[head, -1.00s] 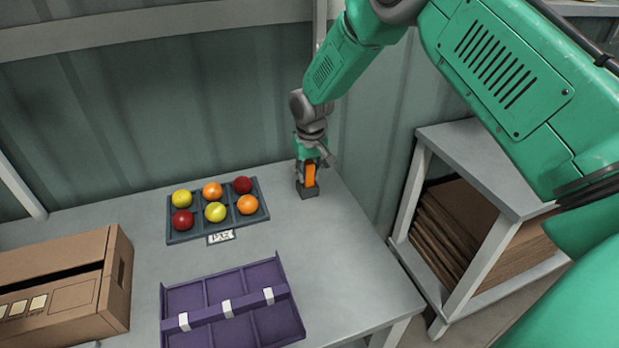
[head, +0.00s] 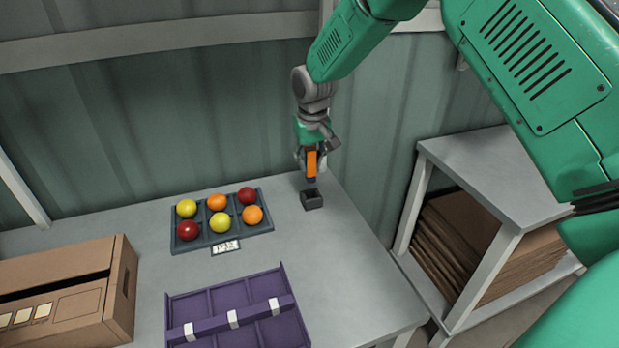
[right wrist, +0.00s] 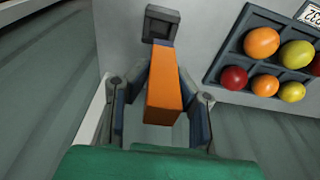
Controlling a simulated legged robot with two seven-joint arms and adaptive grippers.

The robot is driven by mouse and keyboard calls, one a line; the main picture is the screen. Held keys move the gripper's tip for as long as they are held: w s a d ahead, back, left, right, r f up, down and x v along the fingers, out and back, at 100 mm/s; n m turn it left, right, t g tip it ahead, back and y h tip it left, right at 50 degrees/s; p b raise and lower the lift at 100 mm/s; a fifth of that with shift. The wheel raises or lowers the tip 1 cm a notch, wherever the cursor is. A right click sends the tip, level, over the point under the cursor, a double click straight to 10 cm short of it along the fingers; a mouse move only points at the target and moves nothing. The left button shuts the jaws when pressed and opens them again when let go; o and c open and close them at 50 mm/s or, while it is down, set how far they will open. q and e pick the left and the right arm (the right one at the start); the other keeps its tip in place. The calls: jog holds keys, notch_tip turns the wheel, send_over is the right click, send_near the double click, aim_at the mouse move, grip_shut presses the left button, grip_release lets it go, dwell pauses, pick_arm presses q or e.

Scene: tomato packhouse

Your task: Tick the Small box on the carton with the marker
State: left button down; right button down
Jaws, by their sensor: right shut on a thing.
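My right gripper (head: 311,168) is shut on an orange marker (head: 311,163), which also shows between the fingers in the right wrist view (right wrist: 163,90). The marker is above a small dark holder (head: 312,199) on the table, its dark lower end pointing down at it. The holder also shows in the right wrist view (right wrist: 160,25). The brown carton (head: 122,290) lies at the left of the head view, with a row of pale squares (head: 22,316) on its near side. Any lettering by the squares is too small to read. My left gripper is not in view.
A dark tray (head: 262,234) holds several red, orange and yellow tomatoes, with a white label (head: 226,247) at its front. A purple divided tray (head: 283,272) lies nearer. A shelf (head: 480,165) with stacked cardboard stands right of the table (head: 355,265). The wall is close behind the gripper.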

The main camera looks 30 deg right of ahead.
aim_at(311, 147)
jog(key=shift+r, duration=0.75)
jog(key=shift+d+r+p, duration=0.1)
jog(key=shift+r+p, duration=0.2)
jog(key=shift+r, duration=0.4)
jog(key=shift+d+r+p, duration=0.3)
jog(key=shift+r+p, duration=0.35)
jog(key=shift+a+r+p, duration=0.15)
jog(key=shift+r+p, duration=0.45)
jog(key=shift+r, duration=0.05)
jog(key=shift+a+r+p, duration=0.15)
jog(key=shift+r+p, duration=0.45)
jog(key=shift+r, duration=0.05)
jog(key=shift+r+p, duration=0.3)
jog(key=shift+d, duration=0.15)
jog(key=shift+f, duration=0.1)
